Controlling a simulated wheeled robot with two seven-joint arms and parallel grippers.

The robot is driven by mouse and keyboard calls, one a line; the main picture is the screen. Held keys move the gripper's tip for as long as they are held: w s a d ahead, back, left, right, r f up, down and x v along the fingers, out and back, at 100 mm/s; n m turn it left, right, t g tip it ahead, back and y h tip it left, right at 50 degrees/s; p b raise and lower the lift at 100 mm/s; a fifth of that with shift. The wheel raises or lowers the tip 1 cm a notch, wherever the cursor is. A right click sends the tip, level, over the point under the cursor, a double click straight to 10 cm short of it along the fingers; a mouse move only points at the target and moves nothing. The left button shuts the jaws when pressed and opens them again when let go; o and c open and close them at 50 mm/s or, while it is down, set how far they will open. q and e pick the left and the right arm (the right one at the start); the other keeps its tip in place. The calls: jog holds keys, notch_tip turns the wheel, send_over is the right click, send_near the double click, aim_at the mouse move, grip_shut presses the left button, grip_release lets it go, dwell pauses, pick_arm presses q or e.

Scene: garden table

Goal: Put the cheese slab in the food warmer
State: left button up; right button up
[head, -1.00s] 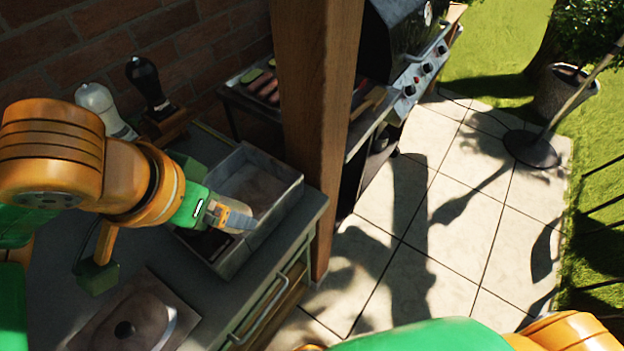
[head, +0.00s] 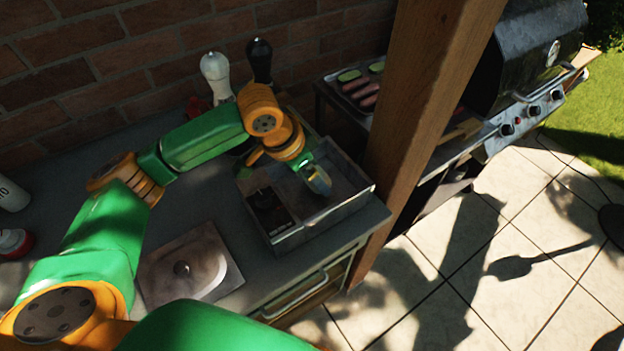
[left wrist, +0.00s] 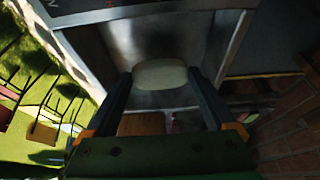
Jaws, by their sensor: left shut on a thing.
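The food warmer (head: 345,205) is an open grey metal box on the counter near its right edge. My left gripper (head: 318,184) is over its open inside, pointing down. In the left wrist view, the pale, rounded cheese slab (left wrist: 160,74) is between the tips of my left gripper (left wrist: 163,82), which is shut on it. The metal walls and floor of the warmer show around and beyond it. The fingers hide the slab in the head view. I cannot tell whether the slab touches the warmer's floor. My right gripper is not in view.
A metal lid with a dark knob (head: 190,265) lies on the counter in front of the warmer. A white mill (head: 215,72) and a black mill (head: 260,60) stand behind. A wooden post (head: 425,90) rises to the right, with a grill (head: 525,60) beyond.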

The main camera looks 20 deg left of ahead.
pick_arm(q)
jog(key=shift+f, duration=1.4)
jog(key=o, duration=1.1)
jog(key=shift+f, duration=0.1)
jog(key=shift+c, duration=0.2)
jog(key=shift+r, duration=0.3)
jog(key=v, duration=1.1)
jog(key=shift+s+r, duration=0.15)
jog(key=shift+r, duration=0.2)
jog(key=shift+a, duration=0.1)
